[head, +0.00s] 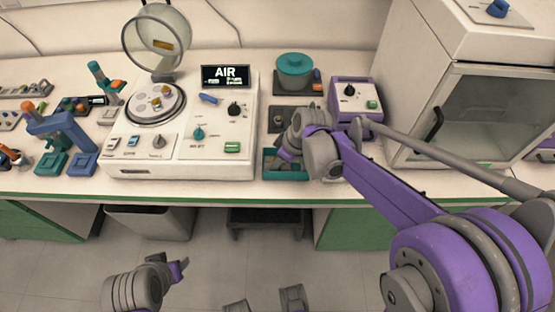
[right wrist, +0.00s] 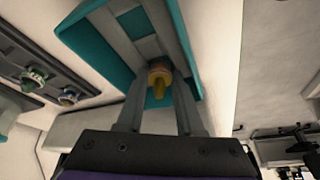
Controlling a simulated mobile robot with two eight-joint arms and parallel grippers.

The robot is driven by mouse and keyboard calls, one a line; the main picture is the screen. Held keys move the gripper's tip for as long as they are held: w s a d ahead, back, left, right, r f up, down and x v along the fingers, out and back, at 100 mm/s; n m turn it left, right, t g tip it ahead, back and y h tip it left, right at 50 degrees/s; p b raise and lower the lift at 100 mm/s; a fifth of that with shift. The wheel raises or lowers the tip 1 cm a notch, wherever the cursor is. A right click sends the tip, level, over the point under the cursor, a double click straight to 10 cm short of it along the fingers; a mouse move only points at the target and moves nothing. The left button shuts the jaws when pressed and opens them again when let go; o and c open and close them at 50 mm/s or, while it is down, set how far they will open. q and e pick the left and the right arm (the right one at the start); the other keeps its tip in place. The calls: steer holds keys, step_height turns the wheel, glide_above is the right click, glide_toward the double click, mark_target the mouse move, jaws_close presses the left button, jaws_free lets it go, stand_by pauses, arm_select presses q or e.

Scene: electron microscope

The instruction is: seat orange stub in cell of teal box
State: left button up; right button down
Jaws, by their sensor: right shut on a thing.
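The teal box (head: 270,162) sits near the front edge of the bench, right of the white console. My right gripper (head: 287,152) is over it, and arm links partly cover the box. In the right wrist view the right gripper (right wrist: 160,72) is shut on the orange stub (right wrist: 158,82), which shows between its two grey fingers. The teal box (right wrist: 82,40) lies beyond the fingertips, with grey dividers inside. Whether the stub touches a cell floor or wall cannot be told. My left gripper (head: 178,270) is low in front of the bench, and its jaws are unclear.
The white console (head: 190,160) with the AIR display (head: 225,76) stands left of the teal box. A purple-sided control box (head: 352,95) and a teal round pot (head: 294,70) stand behind it. A glass-fronted cabinet (head: 475,110) is at right.

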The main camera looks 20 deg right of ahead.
steer(key=shift+c, duration=2.3)
jaws_free()
steer(key=p+v, duration=0.2)
steer(key=v, duration=0.9)
steer(key=s+d+r+m+t+h+p, duration=0.1)
steer(key=s+m+p, duration=0.7)
steer(key=s, duration=0.8)
steer(key=shift+s+r+m+t+h, duration=0.3)
steer(key=shift+r+t+h, duration=0.2)
steer(key=shift+r+h, duration=0.4)
